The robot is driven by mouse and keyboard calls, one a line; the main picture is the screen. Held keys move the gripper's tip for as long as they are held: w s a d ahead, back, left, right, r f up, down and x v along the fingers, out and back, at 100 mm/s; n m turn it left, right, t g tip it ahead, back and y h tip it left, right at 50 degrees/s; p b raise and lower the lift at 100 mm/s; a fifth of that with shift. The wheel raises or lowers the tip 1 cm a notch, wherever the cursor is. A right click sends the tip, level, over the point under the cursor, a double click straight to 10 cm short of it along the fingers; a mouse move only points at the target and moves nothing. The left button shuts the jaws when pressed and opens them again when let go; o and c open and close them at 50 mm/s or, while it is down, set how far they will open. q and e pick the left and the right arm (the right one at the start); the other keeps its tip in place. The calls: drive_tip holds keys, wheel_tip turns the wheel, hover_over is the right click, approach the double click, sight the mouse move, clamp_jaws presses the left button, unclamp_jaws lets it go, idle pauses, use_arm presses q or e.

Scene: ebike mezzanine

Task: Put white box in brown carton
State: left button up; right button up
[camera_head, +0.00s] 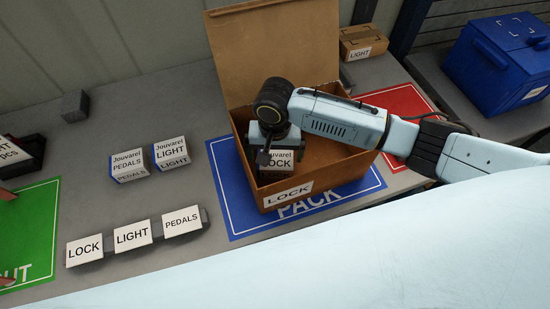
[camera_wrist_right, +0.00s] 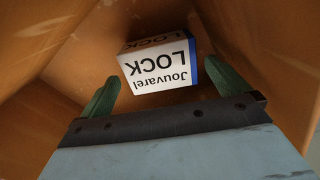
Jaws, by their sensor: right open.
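The brown carton (camera_head: 335,165) stands open on the blue PACK mat (camera_head: 228,200), with its lid raised at the back and a LOCK label on its front. A white box (camera_head: 281,165) marked Jouvarel LOCK is inside the carton, at its left side. It also shows in the right wrist view (camera_wrist_right: 158,68), resting inside the carton with a blue edge. My right gripper (camera_head: 270,150) reaches down into the carton above the box. In the wrist view its green fingertips (camera_wrist_right: 170,92) are spread apart, with the box just beyond them. My left gripper is not in view.
White boxes marked PEDALS (camera_head: 128,166) and LIGHT (camera_head: 171,153) stand left of the carton. A label holder (camera_head: 132,235) lies in front of them. A small brown LIGHT carton (camera_head: 362,42) and a blue crate (camera_head: 500,62) are at the back right.

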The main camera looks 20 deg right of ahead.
sight(275, 160)
wheel_tip(275, 160, up, 8)
idle(0.5)
